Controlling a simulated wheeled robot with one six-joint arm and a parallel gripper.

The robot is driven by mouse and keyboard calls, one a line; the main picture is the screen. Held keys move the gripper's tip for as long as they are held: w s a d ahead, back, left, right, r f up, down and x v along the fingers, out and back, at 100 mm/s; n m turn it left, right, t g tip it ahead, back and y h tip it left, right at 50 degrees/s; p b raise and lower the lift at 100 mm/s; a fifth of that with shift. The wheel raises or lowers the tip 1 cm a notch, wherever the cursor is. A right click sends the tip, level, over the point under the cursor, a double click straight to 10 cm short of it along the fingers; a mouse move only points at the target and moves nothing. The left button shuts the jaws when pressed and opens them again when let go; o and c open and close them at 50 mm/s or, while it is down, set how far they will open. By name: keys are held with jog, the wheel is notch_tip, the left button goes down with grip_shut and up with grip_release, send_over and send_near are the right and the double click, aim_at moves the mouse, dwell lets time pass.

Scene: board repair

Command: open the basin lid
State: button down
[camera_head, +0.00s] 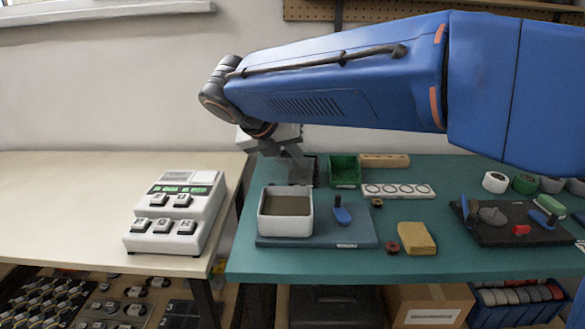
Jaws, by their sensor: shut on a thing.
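The white basin (286,231) stands on a blue base plate (350,232) at the left of the teal bench. Its top is open and its grey-brown inside shows. My gripper (293,172) is just behind the basin's back edge, pointing down. It is shut on what looks like the basin lid, a dark grey piece that stands up behind the basin. My grey gripper body covers much of this spot, so the fingertips and the lid's edge are hard to make out.
A green bin (345,171), a white strip with round wells (398,191) and a yellow sponge (416,239) lie further right. A white button box (177,213) is on the pale table.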

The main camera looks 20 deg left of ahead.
jog(key=shift+w+a+f+n+g, duration=0.1)
jog(key=shift+w+a+g, duration=0.1)
jog(key=shift+w+g, duration=0.45)
jog(key=shift+w+a+f+n+g, duration=0.15)
jog(key=shift+w+g, duration=0.15)
jog(key=shift+w, duration=0.7)
jog(key=shift+w+a+f+n+g, duration=0.1)
jog(key=shift+w+a+g, duration=0.1)
jog(key=shift+w+g, duration=0.45)
jog(key=shift+a+f, duration=0.1)
jog(key=shift+f, duration=0.05)
jog(key=c, duration=1.6)
grip_release()
jog(key=shift+w+a, duration=0.1)
jog(key=shift+c, duration=0.2)
jog(key=v, duration=1.7)
jog(key=shift+s+a, duration=0.3)
